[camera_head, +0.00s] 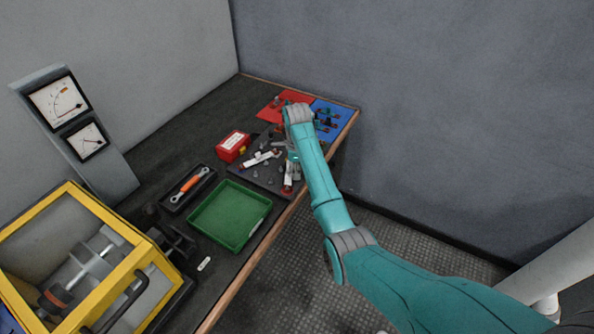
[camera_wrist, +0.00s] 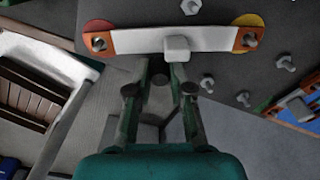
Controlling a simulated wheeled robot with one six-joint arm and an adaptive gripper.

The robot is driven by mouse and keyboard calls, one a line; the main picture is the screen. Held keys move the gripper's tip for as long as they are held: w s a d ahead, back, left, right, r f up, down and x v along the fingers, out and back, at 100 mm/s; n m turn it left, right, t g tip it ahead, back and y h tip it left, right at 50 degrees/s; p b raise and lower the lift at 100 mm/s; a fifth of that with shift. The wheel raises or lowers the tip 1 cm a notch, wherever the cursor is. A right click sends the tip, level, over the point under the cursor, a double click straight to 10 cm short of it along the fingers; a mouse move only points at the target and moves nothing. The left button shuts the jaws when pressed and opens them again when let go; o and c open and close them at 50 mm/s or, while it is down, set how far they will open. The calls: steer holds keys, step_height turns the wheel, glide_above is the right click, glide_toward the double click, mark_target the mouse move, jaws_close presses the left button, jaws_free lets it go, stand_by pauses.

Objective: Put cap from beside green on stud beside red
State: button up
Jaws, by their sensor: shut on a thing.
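A white bar-shaped cap (camera_wrist: 145,41) with orange ends and a grey block at its middle lies across the top of the wrist view. Its left end is beside a red disc (camera_wrist: 98,25) and its right end beside a yellow disc (camera_wrist: 247,20). A stud head shows at each end; I cannot tell whether the ends are fully seated. My gripper (camera_wrist: 163,66) is at the cap's middle and shut on it, the grip itself partly hidden. In the head view my gripper (camera_head: 293,154) is over the dark board (camera_head: 238,168), mostly hidden by my arm. No green disc is clearly visible.
Several bare studs (camera_wrist: 207,84) stand near the cap. Another orange-ended part (camera_wrist: 293,104) is at the right. In the head view, a red box (camera_head: 233,146), a green tray (camera_head: 229,214), a red mat (camera_head: 272,111) and a blue mat (camera_head: 345,115) surround the board.

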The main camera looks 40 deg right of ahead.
steer(key=o, duration=0.8)
